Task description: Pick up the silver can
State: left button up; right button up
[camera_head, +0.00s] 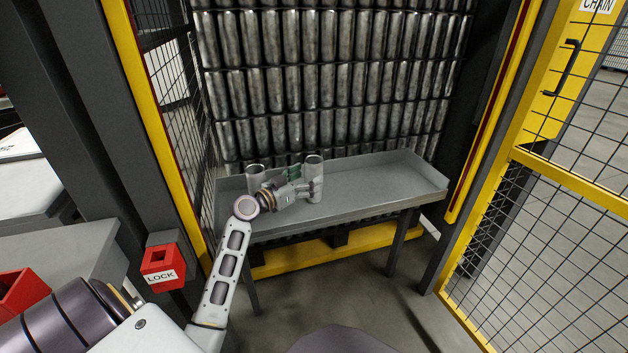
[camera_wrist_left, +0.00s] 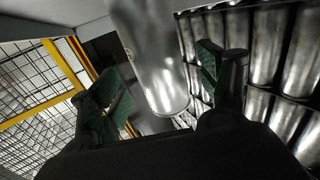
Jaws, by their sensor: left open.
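Two open-topped silver cans stand upright on the grey tray table (camera_head: 385,185). One silver can (camera_head: 314,166) is at the fingers of my left gripper (camera_head: 306,188); the other silver can (camera_head: 254,172) stands to the left, partly behind my wrist. In the left wrist view a silver can (camera_wrist_left: 152,48) lies between the two green-padded fingers of my left gripper (camera_wrist_left: 168,85). The fingers are spread, with a visible gap on the left side of the can. The can's lower part is partly hidden in the head view. My right gripper is out of view.
A wall of stacked silver cans (camera_head: 330,80) rises behind the tray. The tray has a raised rim and is bare at the right. Yellow-framed mesh panels (camera_head: 565,190) stand at both sides. A red lock box (camera_head: 163,266) is at the left.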

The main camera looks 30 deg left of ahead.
aim_at(307, 177)
pick_arm(q)
jog(key=shift+p+x, duration=0.35)
jog(key=shift+x, duration=1.4)
jog(key=c, duration=0.8)
